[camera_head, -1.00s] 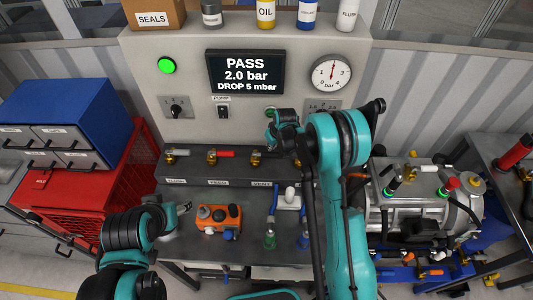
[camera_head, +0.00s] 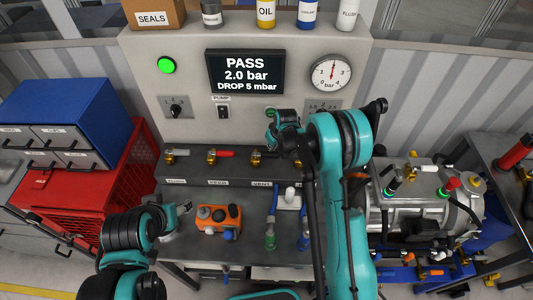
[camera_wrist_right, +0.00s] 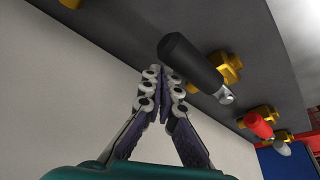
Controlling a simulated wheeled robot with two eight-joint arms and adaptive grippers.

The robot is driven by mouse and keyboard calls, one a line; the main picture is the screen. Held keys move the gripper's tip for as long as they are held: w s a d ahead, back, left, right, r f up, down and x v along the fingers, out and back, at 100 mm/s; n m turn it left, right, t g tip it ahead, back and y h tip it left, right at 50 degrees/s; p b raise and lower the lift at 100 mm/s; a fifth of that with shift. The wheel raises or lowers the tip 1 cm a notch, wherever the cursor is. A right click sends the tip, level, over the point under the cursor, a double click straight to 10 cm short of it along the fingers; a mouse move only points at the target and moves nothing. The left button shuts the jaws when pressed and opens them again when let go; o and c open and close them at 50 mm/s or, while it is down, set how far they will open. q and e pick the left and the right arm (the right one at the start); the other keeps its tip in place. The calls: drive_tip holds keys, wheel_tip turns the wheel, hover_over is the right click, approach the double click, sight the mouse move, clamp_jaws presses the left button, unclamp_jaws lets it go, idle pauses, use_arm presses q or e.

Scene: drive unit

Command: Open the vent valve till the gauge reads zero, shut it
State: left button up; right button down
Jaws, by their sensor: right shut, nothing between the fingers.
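The vent valve has a black handle (camera_head: 262,155) on a brass body, on the dark ledge above the VENT label. In the right wrist view its black handle (camera_wrist_right: 188,60) points out past my fingertips. The round gauge (camera_head: 331,73) has its red needle straight up, near 2 bar. The screen (camera_head: 245,73) reads PASS, 2.0 bar, DROP 5 mbar. My right gripper (camera_wrist_right: 160,74) is shut and empty, close beside the black handle; contact cannot be told. In the head view my arm partly hides it. My left gripper (camera_head: 184,207) is low at the left, its jaws unclear.
The neighbouring valves have a red handle (camera_head: 222,154) and a white handle (camera_head: 181,152). An orange box (camera_head: 218,218) sits on the bench, with green (camera_head: 270,240) and blue hose ends right of it. A metal drive unit (camera_head: 420,208) stands at the right.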

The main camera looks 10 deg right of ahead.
sight(275, 155)
drive_tip(key=shift+s+d, duration=0.2)
drive_tip(key=shift+s, duration=0.5)
drive_tip(key=shift+s+b, duration=0.4)
drive_tip(key=shift+b, duration=0.05)
drive_tip(key=shift+s+d, duration=0.1)
drive_tip(key=shift+s, duration=0.3)
drive_tip(key=shift+s+b, duration=0.3)
drive_tip(key=shift+s, duration=0.5)
drive_tip(key=shift+a, duration=0.2)
